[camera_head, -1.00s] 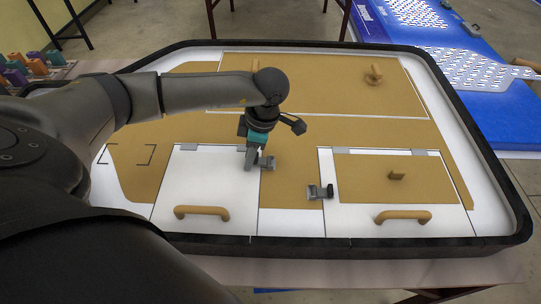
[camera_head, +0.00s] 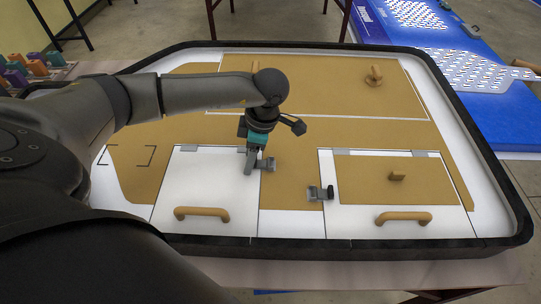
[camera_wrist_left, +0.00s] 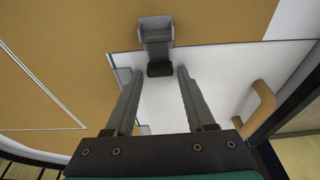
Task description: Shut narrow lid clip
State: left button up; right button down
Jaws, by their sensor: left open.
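The narrow lid (camera_head: 180,180) is a white panel with a tan handle (camera_head: 202,212), lying flat at the front left of the board. Its grey clip (camera_head: 268,164) sits at the lid's right edge. In the left wrist view the clip (camera_wrist_left: 156,35) has its bracket on the brown surface, and its arm with a black end reaches toward the white lid. Whether it is latched is not clear. My left gripper (camera_head: 249,168) is open beside the clip. In the left wrist view its fingers (camera_wrist_left: 154,76) stand on either side of the black end, with gaps. My right gripper is not in view.
A wider lid (camera_head: 345,220) with a tan handle (camera_head: 403,216) and a knob lies to the right, with its own clip (camera_head: 321,193). A raised black rim (camera_head: 340,245) surrounds the board. A brown panel with a round knob (camera_head: 374,76) lies behind.

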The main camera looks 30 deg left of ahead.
aim_at(258, 164)
pick_arm(q)
jog(key=shift+p+v, duration=1.25)
jog(key=shift+v, duration=0.55)
jog(key=p+v, duration=0.2)
jog(key=v, duration=0.2)
jog(key=shift+d+p, duration=0.1)
jog(key=shift+p, duration=0.3)
